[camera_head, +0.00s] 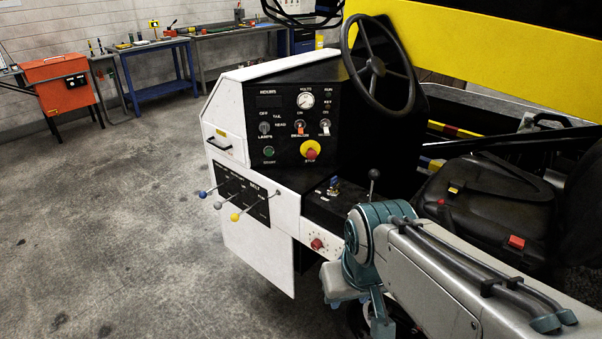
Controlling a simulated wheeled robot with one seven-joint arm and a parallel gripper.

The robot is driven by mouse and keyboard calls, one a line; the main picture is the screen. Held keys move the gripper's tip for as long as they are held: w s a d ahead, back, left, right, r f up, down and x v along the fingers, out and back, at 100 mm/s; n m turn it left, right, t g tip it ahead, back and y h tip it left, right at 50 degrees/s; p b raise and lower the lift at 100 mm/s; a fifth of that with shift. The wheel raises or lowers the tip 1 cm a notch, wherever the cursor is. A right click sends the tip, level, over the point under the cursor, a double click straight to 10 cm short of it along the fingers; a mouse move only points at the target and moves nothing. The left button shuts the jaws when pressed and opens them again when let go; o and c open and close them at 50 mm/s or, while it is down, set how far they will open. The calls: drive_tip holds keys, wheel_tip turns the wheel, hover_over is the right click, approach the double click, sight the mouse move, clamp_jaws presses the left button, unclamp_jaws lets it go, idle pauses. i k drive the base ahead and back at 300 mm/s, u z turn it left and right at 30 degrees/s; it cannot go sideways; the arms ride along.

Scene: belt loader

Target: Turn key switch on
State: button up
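The loader's black control panel (291,120) faces me in the middle of the view. A small dark fixture with a blue part (334,184) stands on the low black side console (318,203), right of the panel's foot. It may be the key switch with its key, but it is too small to read its position. The panel has a small label that seems to read KEY, under RUN. My arm (440,270) reaches in from the lower right, its teal joint (372,228) near the console. I cannot make out my gripper's fingers; nothing shows it touching the controls.
A red stop button on a yellow disc (311,149) sits low on the panel. A steering wheel (378,65) overhangs on the right. Levers with blue, white and yellow knobs (235,217) stick out left. A black-knobbed lever (374,175) stands by my arm. Left floor is clear.

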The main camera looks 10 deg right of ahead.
sight(332, 192)
drive_tip(key=u, duration=0.05)
drive_tip(key=i, duration=1.1)
drive_tip(key=z, duration=0.55)
